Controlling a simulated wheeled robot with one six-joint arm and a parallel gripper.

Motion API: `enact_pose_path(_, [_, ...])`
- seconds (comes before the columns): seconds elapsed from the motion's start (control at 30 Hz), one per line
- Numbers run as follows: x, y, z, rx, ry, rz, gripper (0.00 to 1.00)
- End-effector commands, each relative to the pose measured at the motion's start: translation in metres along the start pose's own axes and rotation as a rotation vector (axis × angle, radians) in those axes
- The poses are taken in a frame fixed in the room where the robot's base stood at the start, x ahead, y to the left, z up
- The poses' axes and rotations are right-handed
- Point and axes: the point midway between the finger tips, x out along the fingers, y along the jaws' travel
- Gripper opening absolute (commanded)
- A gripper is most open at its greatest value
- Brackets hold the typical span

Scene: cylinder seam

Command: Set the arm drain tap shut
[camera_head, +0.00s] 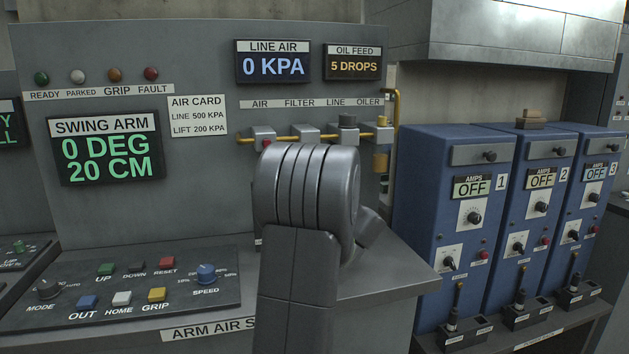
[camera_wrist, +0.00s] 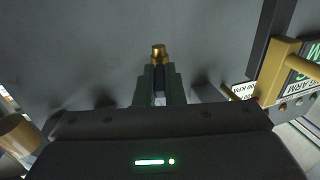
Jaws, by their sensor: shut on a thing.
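In the wrist view, my gripper (camera_wrist: 159,84) has its two dark fingers close together on a small brass piece (camera_wrist: 158,52), whose rounded end sticks out past the fingertips. It looks like the drain tap, but no label on it can be read. A pale part shows between the fingers below it. Whether the tap is set open or shut cannot be told. In the head view, my arm covers the middle of the panel, and the gripper and the tap are hidden behind it.
A brass pipe (camera_head: 290,137) runs under the AIR, FILTER, LINE, OILER labels. The line air display (camera_head: 272,61) reads 0 KPA. The swing arm display (camera_head: 107,147) reads 0 DEG, 20 CM. A button console (camera_head: 130,322) is at lower left; blue cabinets (camera_head: 420,200) stand at right.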

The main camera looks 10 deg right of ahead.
Motion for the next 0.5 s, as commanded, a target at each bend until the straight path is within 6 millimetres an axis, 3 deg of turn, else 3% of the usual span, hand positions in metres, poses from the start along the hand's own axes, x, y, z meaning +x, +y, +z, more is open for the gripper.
enact_pose_path(0.03, [0.0,0.003,-0.007,0.003,-0.003,-0.022,0.0])
enact_pose_path(0.5, [0.002,0.016,-0.005,0.002,-0.002,-0.306,0.0])
